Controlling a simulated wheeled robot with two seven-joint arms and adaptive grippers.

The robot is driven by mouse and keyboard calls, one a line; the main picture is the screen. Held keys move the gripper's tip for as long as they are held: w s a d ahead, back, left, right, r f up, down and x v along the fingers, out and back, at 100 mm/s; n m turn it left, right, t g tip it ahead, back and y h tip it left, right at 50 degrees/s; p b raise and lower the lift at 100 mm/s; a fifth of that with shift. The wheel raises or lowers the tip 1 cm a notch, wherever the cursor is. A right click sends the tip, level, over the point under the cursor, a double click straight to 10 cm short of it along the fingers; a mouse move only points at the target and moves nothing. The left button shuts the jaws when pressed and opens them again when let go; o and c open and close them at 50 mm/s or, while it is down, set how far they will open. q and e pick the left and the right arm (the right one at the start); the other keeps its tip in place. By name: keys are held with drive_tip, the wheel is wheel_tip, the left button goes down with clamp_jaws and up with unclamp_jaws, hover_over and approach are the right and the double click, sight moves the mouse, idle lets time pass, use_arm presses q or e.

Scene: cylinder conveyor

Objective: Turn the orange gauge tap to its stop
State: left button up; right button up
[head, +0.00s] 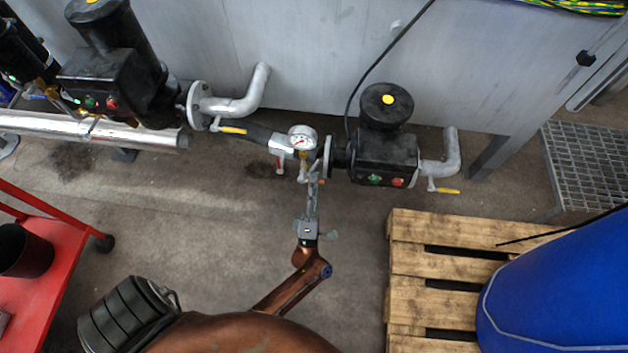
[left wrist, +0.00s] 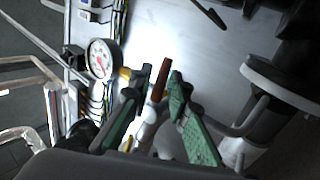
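The pressure gauge (head: 302,137) sits on the pipe by the pump's left flange. It also shows in the left wrist view (left wrist: 100,60). In the left wrist view the orange tap handle (left wrist: 159,80) stands between the tips of my left gripper (left wrist: 160,88), slightly beyond the green pads. A small orange end of it shows beside the fingers in the head view (head: 322,181). My left gripper (head: 314,180) appears partly open around the handle; contact is unclear. The tap's body is largely hidden by the fingers. My right gripper is not in view.
A black pump (head: 385,150) stands right of the gauge, with a grey outlet pipe (head: 449,160). A red-handled valve (head: 279,165) hangs left of the gauge. A wooden pallet (head: 420,290) with a blue drum (head: 565,290) is at right; a red cart (head: 50,255) at left.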

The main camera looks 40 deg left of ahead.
use_arm(q)
drive_tip(key=v, duration=0.7)
drive_tip(key=shift+s+f, duration=0.2)
drive_tip(key=shift+w+d, duration=0.1)
drive_tip(key=shift+d, duration=0.05)
